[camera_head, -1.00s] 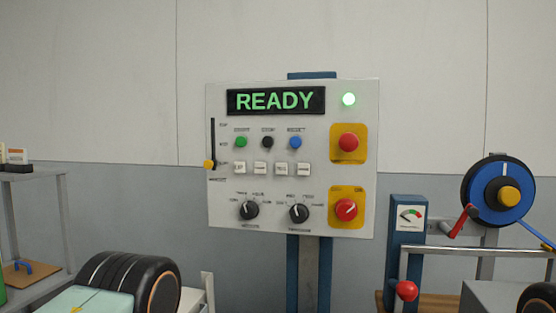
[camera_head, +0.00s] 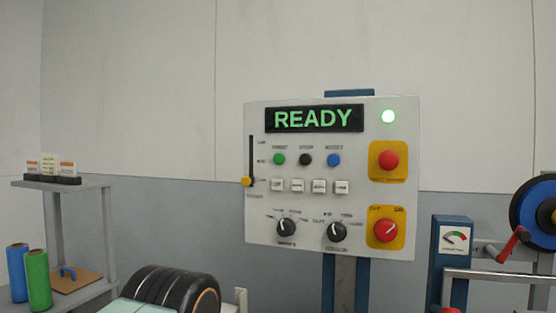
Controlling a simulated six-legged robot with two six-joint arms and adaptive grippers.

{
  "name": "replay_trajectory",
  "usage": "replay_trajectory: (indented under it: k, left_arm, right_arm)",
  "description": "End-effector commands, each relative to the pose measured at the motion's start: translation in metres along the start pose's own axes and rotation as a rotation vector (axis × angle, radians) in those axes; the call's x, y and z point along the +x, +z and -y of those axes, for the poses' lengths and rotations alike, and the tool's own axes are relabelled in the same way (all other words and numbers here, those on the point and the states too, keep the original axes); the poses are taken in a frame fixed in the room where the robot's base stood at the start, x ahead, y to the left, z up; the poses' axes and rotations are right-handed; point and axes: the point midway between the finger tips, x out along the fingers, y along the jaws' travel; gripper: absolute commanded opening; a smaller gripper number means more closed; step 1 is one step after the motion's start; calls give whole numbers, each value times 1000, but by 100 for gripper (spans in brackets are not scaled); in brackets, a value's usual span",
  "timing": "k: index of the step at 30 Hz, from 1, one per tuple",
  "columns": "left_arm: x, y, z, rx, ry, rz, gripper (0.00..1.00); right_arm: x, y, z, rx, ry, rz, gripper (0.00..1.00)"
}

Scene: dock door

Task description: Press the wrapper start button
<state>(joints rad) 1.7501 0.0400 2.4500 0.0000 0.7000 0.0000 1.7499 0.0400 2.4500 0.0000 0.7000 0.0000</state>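The wrapper control panel (camera_head: 262,220) is a pale upright board on a blue and grey post. The green start button (camera_head: 279,159) is at the left of a row with a black button (camera_head: 305,160) and a blue button (camera_head: 334,160). Nothing covers the green button. Its small label is blurred. Neither of my grippers is in view.
Red knobs on yellow plates (camera_head: 402,149) are at the panel's right. A slider (camera_head: 247,181) and two dials (camera_head: 286,228) are also on it. A shelf (camera_head: 92,185) stands left, black rollers (camera_head: 165,288) low in front, and a gauge post (camera_head: 453,237) and blue reel (camera_head: 525,210) right.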

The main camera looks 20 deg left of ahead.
Motion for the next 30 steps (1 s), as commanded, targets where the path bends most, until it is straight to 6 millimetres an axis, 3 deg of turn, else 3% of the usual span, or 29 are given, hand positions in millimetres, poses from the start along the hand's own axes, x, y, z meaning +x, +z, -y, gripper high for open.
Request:
replay_trajectory:
  k: [19,30]
  left_arm:
    - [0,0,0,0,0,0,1]
    - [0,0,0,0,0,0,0]
  right_arm:
    - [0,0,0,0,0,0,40]
    - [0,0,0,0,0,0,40]
